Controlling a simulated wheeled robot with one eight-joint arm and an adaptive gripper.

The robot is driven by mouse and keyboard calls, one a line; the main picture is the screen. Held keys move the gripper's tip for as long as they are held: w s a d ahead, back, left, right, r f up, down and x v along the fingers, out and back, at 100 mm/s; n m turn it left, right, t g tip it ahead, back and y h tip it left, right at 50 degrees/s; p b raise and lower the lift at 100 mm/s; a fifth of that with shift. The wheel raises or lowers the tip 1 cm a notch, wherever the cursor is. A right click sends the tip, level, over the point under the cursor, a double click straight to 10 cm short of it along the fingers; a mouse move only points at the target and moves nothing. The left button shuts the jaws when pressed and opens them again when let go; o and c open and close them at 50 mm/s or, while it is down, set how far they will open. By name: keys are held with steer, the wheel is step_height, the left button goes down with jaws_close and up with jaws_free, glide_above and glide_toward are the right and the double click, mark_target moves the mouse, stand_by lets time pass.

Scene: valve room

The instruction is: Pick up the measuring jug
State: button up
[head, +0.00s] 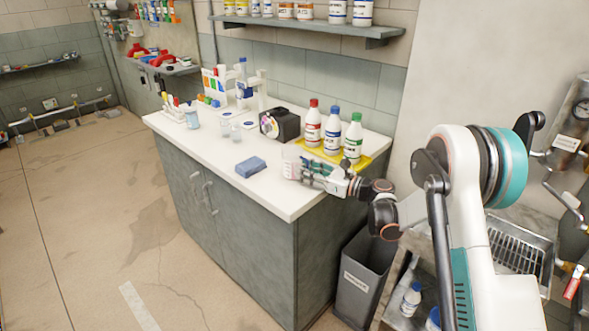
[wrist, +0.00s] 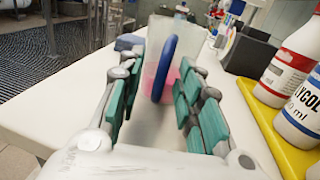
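The measuring jug (head: 289,162) is clear with reddish markings and stands upright near the front right edge of the white counter. In the wrist view the jug (wrist: 152,50) shows its blue handle (wrist: 166,68) turned toward me. My gripper (head: 304,172) is level, low over the counter, at the jug's right side in the head view. In the wrist view my gripper (wrist: 163,72) is open, with its green-padded fingers on either side of the handle. Gaps show between the pads and the handle. How far the fingertips reach along the jug's body is partly hidden.
A yellow tray (head: 366,165) with red-, blue- and green-capped bottles stands close behind my gripper. A blue sponge (head: 251,166) lies left of the jug, and a black box (head: 280,124) stands behind it. The counter's front edge (head: 290,216) is near. The front left counter is clear.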

steer(key=shift+r, duration=0.1)
jaws_close()
steer(key=shift+r, duration=0.1)
stand_by(0.3)
